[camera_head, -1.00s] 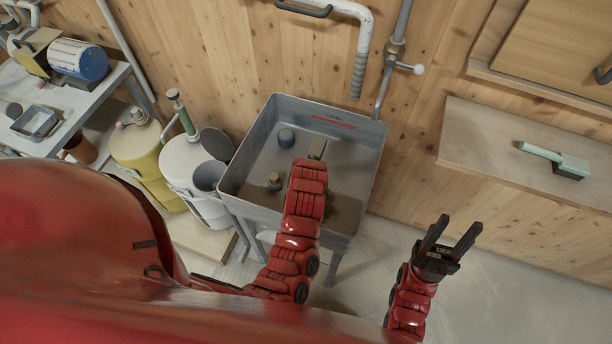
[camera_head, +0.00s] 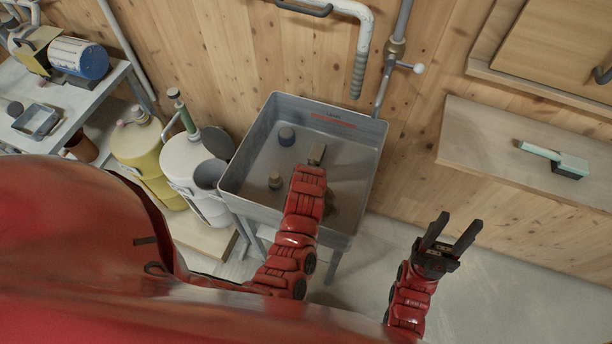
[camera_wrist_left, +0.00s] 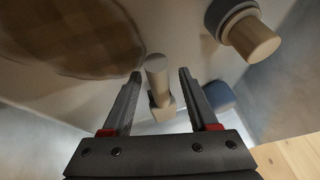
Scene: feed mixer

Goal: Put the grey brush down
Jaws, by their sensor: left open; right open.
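A grey-beige brush-like piece (camera_head: 317,154) is in the grey tub (camera_head: 228,180), just past the end of my left arm. In the left wrist view a pale round-ended handle on a small block (camera_wrist_left: 157,82), apparently the brush, stands between the fingers, with gaps on both sides. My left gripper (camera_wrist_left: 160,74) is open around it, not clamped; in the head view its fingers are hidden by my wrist. My right gripper (camera_head: 457,220) is open and empty over the floor, right of the tub.
A knobbed piece (camera_head: 275,181) and a blue-grey cylinder (camera_head: 286,137) are in the tub; a brown patch (camera_wrist_left: 75,35) marks its floor. A mint-handled brush (camera_head: 568,164) lies on the right shelf (camera_head: 480,135). Yellow (camera_head: 145,150) and white (camera_head: 185,160) containers stand left.

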